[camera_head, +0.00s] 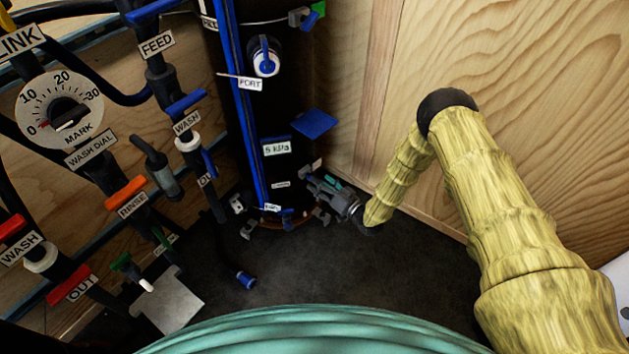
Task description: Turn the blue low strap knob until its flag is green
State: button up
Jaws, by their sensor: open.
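A tall black cylinder (222,120) with blue vertical strips stands against the wooden wall. Near its foot is a small blue part (287,212) beside a small white label; it may be the low strap knob, but it is too small to be sure. I cannot make out that knob's flag or its colour. My gripper (313,188) is low at the right of the cylinder's foot, pointing left towards it. It is open and nothing shows between its fingers. I cannot tell whether it touches anything.
A green flag (319,8) shows by a grey part at the cylinder's top. A blue plate (314,123) juts right above my gripper. Pipes with coloured handles and a wash dial (62,108) fill the left. A blue-ended hose (246,280) hangs low. Dark floor (330,270) is clear in front.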

jog(key=shift+x, duration=1.45)
jog(key=c, duration=1)
